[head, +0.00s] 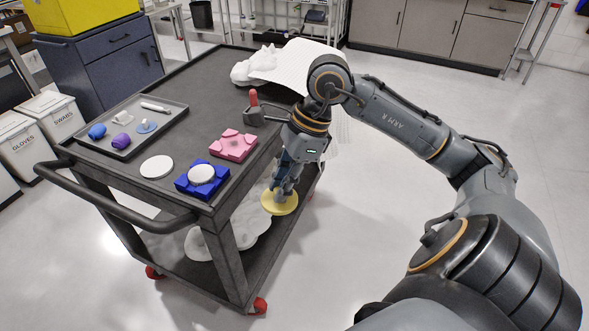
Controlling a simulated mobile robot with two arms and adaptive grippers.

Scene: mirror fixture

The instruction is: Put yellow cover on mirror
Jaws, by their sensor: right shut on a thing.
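The yellow cover (277,206), a round disc, is held by my right gripper (285,186). The gripper is shut on it and points down. Cover and gripper are beyond the cart's right edge in the picture, over the lower side of the cart. A round pale disc, which looks like the mirror (202,174), sits in a blue fixture (201,190) at the cart's near corner. The cover is apart from it, to its right. My left gripper is not in view.
A white disc (157,166) lies flat on the dark cart top (190,88). A pink fixture (233,145) and a red-handled tool (254,108) are near the right edge. A grey tray (128,143) with small items is at left; white cloth (296,66) is at the back.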

